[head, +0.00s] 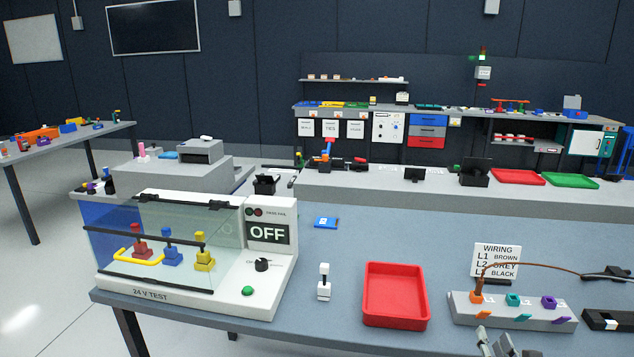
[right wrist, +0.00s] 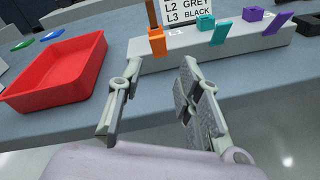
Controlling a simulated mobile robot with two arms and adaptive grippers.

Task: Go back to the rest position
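My right gripper (head: 497,345) shows at the bottom edge of the head view, in front of the grey terminal block (head: 505,313). In the right wrist view the right gripper (right wrist: 162,72) is open, with nothing between its fingers. Its fingers point toward the front of the terminal block (right wrist: 190,55), near the orange terminal (right wrist: 157,42), and look apart from it. A brown wire (head: 540,267) rises from the orange terminal (head: 477,297) and runs right to a dark clamp (head: 606,273). My left gripper is in neither view.
A red tray (head: 395,322) stands left of the block, with a small white-and-black part (head: 324,283) beside it. The test box (head: 190,250) with its clear cover reads OFF. A wiring sign (head: 496,262) stands behind the block. Blue table surface is free behind the tray.

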